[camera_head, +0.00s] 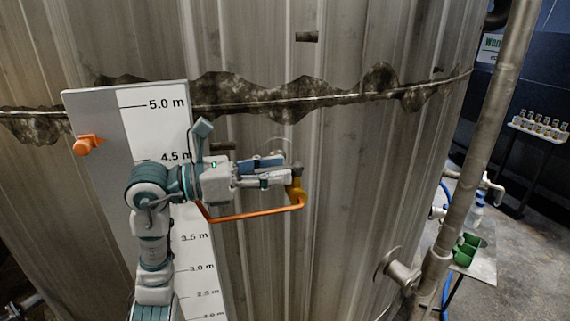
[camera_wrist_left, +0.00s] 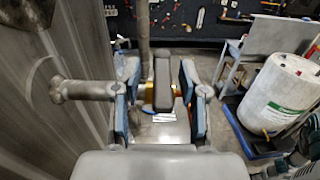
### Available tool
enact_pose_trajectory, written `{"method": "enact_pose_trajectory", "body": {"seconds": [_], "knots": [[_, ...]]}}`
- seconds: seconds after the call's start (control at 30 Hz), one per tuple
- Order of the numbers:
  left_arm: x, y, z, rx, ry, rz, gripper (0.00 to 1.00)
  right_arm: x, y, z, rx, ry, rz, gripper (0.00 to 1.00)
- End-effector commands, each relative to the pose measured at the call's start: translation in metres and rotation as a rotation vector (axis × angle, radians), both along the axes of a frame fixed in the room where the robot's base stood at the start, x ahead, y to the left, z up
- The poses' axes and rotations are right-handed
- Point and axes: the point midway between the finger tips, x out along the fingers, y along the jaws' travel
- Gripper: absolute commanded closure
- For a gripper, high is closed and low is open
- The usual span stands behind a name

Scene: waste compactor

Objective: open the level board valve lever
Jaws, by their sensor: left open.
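The level board (camera_head: 158,125), with a white scale marked in metres, stands against the large tank. An orange pipe (camera_head: 255,214) runs from behind my arm to an orange-yellow fitting (camera_head: 297,192) beside the tank. My left gripper (camera_head: 280,170) is in front of the tank, just left of and above this fitting. In the left wrist view my left gripper (camera_wrist_left: 160,85) is open, with blue-padded fingers on both sides of a dark grey bar (camera_wrist_left: 163,82), which looks like the valve lever. Orange parts show behind the bar. Gaps show beside the bar; contact cannot be told. My right gripper is not in view.
The tank (camera_head: 335,180) fills the space behind the gripper. A pipe stub (camera_head: 398,272) sticks out at lower right, and a vertical pipe (camera_head: 485,130) stands beyond it. An orange knob (camera_head: 88,144) sits on the board's grey left part. A white drum (camera_wrist_left: 283,92) stands right in the wrist view.

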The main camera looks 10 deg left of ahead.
Motion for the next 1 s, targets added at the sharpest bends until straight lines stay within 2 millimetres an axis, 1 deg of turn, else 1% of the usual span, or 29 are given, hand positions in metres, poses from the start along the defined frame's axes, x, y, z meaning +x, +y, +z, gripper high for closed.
{"method": "enact_pose_trajectory", "body": {"seconds": [0.03, 0.13, 0.3, 0.5, 0.53, 0.57, 0.6, 0.7, 1.0], "knots": [[0.004, -0.007, 0.001, 0.0, 0.002, -0.003, 0.57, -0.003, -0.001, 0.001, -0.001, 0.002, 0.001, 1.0], [0.009, -0.015, 0.0, -0.001, 0.002, -0.002, 0.57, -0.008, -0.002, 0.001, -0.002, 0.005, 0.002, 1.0], [0.013, -0.019, -0.001, -0.002, 0.001, 0.0, 0.57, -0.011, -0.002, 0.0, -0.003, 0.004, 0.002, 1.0], [0.013, -0.018, -0.001, -0.002, 0.001, 0.001, 0.57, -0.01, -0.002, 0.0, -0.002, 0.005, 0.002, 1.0], [0.013, -0.018, -0.001, -0.002, 0.001, 0.001, 0.6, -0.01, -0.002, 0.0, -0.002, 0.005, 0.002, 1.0], [0.013, -0.018, -0.001, -0.002, 0.001, 0.0, 0.67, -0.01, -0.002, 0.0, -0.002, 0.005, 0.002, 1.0], [0.013, -0.019, -0.001, -0.002, 0.001, 0.0, 0.77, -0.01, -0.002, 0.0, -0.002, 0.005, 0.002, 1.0], [0.013, -0.019, -0.001, -0.002, 0.001, 0.0, 1.0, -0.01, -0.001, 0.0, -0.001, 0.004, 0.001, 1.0], [0.015, -0.019, 0.0, -0.003, 0.002, 0.003, 1.0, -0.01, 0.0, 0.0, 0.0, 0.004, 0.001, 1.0]]}}
